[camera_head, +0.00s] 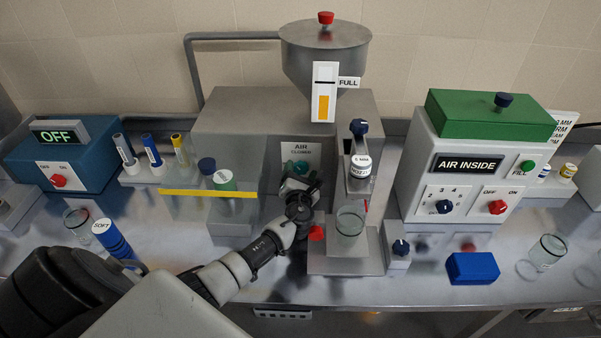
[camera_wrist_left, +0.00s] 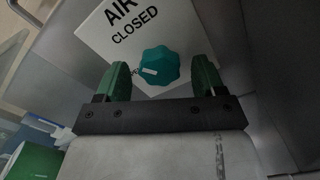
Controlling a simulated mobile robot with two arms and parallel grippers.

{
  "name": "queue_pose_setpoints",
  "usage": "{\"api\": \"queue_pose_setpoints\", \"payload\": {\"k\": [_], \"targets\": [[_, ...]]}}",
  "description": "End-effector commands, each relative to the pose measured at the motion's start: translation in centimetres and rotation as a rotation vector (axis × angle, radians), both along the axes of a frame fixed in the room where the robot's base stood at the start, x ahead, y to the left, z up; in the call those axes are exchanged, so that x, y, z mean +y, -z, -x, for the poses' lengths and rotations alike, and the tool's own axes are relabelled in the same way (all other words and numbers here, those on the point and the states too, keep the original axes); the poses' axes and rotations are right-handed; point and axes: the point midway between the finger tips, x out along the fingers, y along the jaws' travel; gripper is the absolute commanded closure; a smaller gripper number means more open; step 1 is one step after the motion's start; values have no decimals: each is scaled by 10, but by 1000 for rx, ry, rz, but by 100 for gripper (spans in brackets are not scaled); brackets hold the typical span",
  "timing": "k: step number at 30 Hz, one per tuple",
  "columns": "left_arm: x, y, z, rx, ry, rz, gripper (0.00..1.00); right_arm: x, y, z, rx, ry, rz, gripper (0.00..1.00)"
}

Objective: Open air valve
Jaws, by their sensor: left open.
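The air valve is a teal knob (camera_wrist_left: 160,66) on a white plate (camera_wrist_left: 105,40) marked AIR CLOSED, on the front of the grey machine. In the head view the plate (camera_head: 315,150) shows, with the teal knob (camera_head: 301,166) partly hidden behind my left gripper. My left gripper (camera_wrist_left: 160,82) is open, its two green fingers on either side of the knob with gaps visible. I cannot tell whether the fingertips reach around it. In the head view my left gripper (camera_head: 298,188) is right in front of the knob. My right gripper is not in view.
A glass beaker (camera_head: 350,222) stands on a metal stand right of my left gripper, with a red knob (camera_head: 316,233) close beside it. A blue block (camera_head: 472,268) lies at front right.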

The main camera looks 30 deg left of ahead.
Motion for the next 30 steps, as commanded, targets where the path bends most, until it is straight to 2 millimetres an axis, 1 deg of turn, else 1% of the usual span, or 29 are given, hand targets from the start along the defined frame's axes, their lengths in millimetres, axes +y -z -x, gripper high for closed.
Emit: {"api": "queue_pose_setpoints", "payload": {"k": [6,7,15,16,17,23,30], "targets": [[1,0,0,0,0,0,31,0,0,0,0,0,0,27],[0,0,0,0,0,0,32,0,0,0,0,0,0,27],[0,0,0,0,0,0,74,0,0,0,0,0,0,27],[0,0,0,0,0,0,78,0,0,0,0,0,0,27],[0,0,0,0,0,0,80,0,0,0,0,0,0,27],[0,1,0,-7,0,12,80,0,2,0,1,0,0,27],[0,2,0,-59,0,95,80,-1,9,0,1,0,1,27]]}}
